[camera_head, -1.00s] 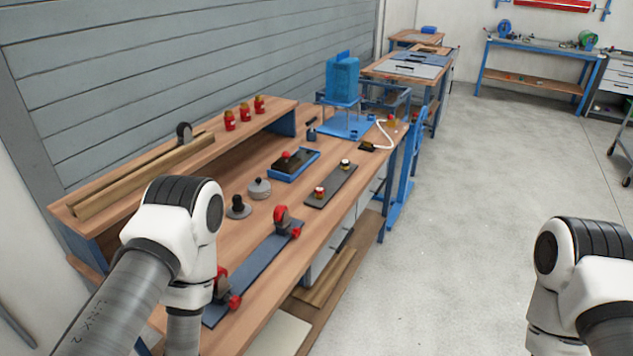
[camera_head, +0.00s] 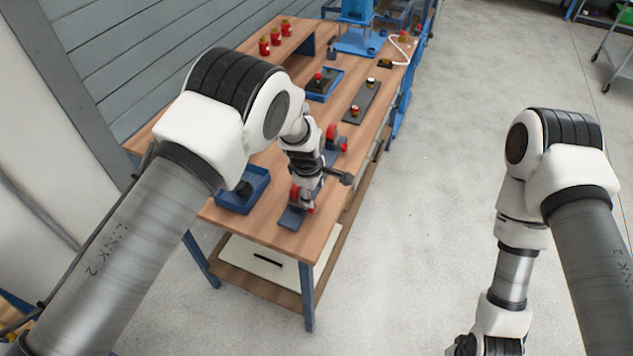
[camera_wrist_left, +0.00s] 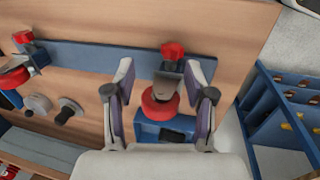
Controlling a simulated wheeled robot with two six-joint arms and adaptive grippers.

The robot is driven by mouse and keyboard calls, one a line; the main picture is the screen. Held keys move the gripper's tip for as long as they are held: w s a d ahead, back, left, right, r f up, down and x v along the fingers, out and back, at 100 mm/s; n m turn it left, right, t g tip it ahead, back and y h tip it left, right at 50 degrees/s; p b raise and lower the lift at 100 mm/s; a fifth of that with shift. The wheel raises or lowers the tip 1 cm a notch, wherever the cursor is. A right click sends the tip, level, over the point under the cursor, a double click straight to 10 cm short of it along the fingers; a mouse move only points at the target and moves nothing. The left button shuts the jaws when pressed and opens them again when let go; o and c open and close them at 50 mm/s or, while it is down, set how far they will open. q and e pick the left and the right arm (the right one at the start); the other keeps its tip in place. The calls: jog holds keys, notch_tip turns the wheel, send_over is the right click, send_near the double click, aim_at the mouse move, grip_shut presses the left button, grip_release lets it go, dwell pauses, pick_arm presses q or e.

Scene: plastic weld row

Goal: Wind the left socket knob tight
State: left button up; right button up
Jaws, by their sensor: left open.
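A blue-grey plate (camera_head: 291,219) lies along the table's near part and carries two sockets with red knobs. The far socket's red part (camera_head: 333,134) stands to the right of my left wrist. My left gripper (camera_head: 306,186) points down over the near socket, whose red part (camera_head: 294,192) shows beside it. In the left wrist view, my gripper (camera_wrist_left: 160,78) is open, with a round red knob (camera_wrist_left: 160,107) between its fingers and a gap on both sides. Another red part (camera_wrist_left: 172,51) of this socket lies just past the fingertips. Contact is not visible. My right gripper (camera_head: 462,346) is only partly in view, low over the floor.
A blue tray (camera_head: 262,181) with a dark item sits left of the plate, near the table edge. Farther back are a dark board (camera_head: 367,97) with small knobs and several red pieces (camera_head: 275,38) on a shelf. Open floor (camera_head: 455,110) lies right of the table.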

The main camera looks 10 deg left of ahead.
pick_arm(q)
jog(key=f, duration=0.1)
jog(key=s+f, duration=0.1)
jog(key=f+p, duration=0.1)
jog(key=shift+s+a+f, duration=0.15)
jog(key=shift+s+a, duration=0.2)
jog(key=shift+s, duration=0.05)
jog(key=f, duration=0.1)
jog(key=w+f, duration=0.1)
jog(key=f, duration=0.1)
jog(key=shift+w+d, duration=0.2)
jog(key=shift+d, duration=0.15)
jog(key=shift+w+f, duration=0.1)
jog(key=shift+w, duration=0.05)
jog(key=shift+a, duration=0.1)
jog(key=shift+s+r, duration=0.25)
jog(key=shift+r, duration=0.05)
jog(key=c, duration=0.6)
jog(key=shift+s, duration=0.1)
grip_shut()
jog(key=shift+f, duration=0.1)
pick_arm(e)
jog(key=shift+s+a+r, duration=0.1)
jog(key=shift+s+r, duration=0.75)
